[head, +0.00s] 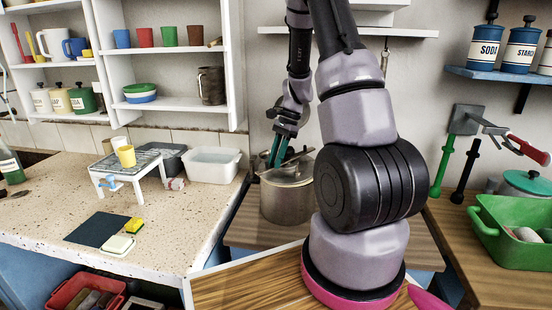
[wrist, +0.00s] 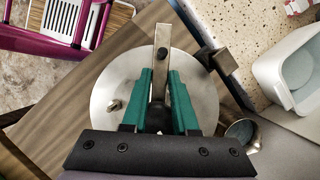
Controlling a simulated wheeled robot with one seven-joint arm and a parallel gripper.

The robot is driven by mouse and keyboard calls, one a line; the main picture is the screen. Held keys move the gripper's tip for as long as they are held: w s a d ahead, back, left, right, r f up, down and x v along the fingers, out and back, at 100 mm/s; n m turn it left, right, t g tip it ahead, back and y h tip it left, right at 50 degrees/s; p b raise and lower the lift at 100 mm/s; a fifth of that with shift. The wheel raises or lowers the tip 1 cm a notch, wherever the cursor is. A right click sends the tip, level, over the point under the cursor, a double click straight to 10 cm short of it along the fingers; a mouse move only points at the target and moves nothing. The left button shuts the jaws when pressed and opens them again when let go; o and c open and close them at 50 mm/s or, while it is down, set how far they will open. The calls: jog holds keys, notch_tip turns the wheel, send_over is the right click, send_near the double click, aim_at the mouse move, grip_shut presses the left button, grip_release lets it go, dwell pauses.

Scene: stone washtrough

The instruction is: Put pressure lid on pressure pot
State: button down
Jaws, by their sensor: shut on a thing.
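The pressure pot (head: 286,207) is a steel pot standing on the wooden top behind my arm. The pressure lid (head: 290,177), a round grey metal disc, is at the pot's mouth; I cannot tell whether it is fully seated. In the wrist view the lid (wrist: 115,82) has a small valve knob and a flat metal bar handle (wrist: 161,50). My gripper (head: 277,152) is above the lid, its green fingers (wrist: 160,80) shut on the bar handle. The pot's body is hidden under the lid in the wrist view, and my arm covers part of its right side in the head view.
A speckled counter at left holds a white rack (head: 130,168), a white basin (head: 212,165) and a yellow sponge (head: 134,226). A green tub (head: 512,228) stands at right. A round metal piece (wrist: 241,133) lies near the lid. Shelves hang on the wall behind.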

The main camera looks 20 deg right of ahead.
jog(key=shift+s+f, duration=0.1)
jog(key=shift+s, duration=0.2)
jog(key=shift+f, duration=0.25)
dwell(0.9)
jog(key=c, duration=0.6)
grip_release()
jog(key=o, duration=0.5)
jog(key=shift+r, duration=0.1)
